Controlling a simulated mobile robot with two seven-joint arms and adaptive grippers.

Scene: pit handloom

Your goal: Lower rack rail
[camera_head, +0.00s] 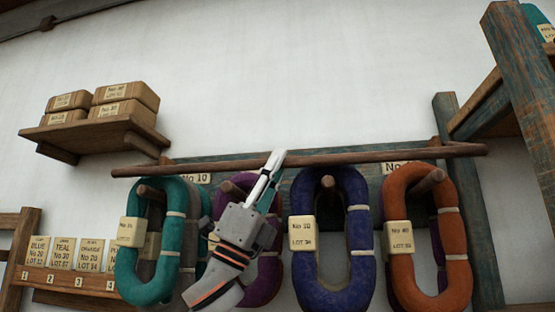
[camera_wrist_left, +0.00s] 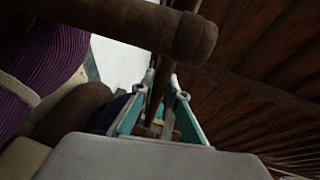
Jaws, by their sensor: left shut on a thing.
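The rack rail (camera_head: 370,158) is a long brown rod running across the front of the rack, above several hanging yarn skeins. It looks nearly level, with arms at both ends reaching back toward the wall. My left gripper (camera_head: 274,162) points up from below and is shut on the rail near its middle. In the left wrist view the fingers (camera_wrist_left: 162,90) close around a brown rod (camera_wrist_left: 160,84). The exact contact is partly hidden by the fingers. My right gripper is not in view.
Teal (camera_head: 127,270), purple (camera_head: 268,273), blue (camera_head: 303,196) and orange (camera_head: 395,192) skeins hang on pegs close around my left gripper. A shelf with boxes (camera_head: 125,92) is at upper left. Labelled cards (camera_head: 64,253) stand at lower left. A wooden frame post (camera_head: 522,85) rises at right.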

